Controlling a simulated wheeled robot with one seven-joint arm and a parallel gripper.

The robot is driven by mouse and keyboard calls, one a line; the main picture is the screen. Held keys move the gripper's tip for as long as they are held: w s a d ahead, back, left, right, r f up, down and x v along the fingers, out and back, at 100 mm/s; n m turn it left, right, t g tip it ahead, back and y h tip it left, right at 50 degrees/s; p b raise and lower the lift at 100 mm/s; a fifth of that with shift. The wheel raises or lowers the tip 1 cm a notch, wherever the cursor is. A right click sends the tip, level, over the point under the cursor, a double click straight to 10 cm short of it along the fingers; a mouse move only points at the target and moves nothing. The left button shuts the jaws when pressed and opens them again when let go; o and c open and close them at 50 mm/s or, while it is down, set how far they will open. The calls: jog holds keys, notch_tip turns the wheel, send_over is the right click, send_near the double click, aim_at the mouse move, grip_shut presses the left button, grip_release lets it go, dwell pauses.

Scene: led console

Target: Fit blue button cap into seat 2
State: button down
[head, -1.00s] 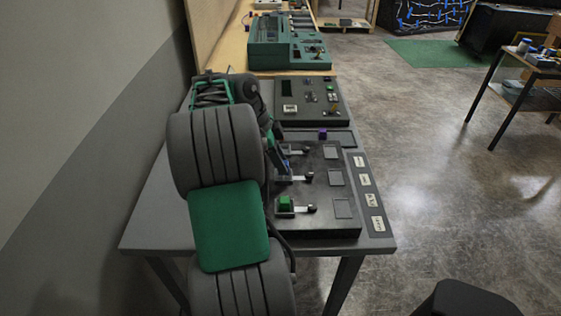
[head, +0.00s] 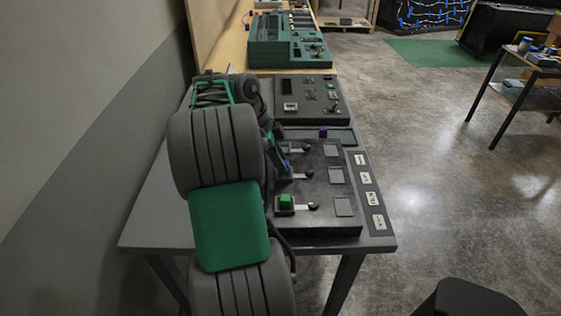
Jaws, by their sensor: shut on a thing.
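The dark console (head: 318,221) on the near part of the table has a column of seats with small levers beside them. A green button cap (head: 286,201) sits in the nearest seat. My gripper (head: 283,168) is at the console's left side, by the middle lever, and mostly hidden behind my arm. It is shut on the blue button cap (head: 287,164), of which only a small blue patch shows. The seat under it is hidden, so I cannot tell whether the cap touches it. A purple button cap (head: 323,132) lies on the dark strip behind the console.
A second dark panel (head: 318,108) with switches stands behind the console. A teal machine (head: 275,55) is further back. A labelled strip (head: 367,189) runs along the table's right side. The wall is close on the left; the floor on the right is open.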

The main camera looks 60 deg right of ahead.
jog(key=shift+f+b, duration=0.6)
jog(key=shift+f, duration=0.1)
dwell(0.4)
jog(key=c, duration=1.2)
grip_release()
jog(key=shift+o, duration=0.7)
jog(key=shift+r, duration=0.15)
jog(key=p+v, duration=0.2)
jog(key=v, duration=0.5)
jog(key=shift+w+r, duration=0.15)
jog(key=shift+r, duration=0.1)
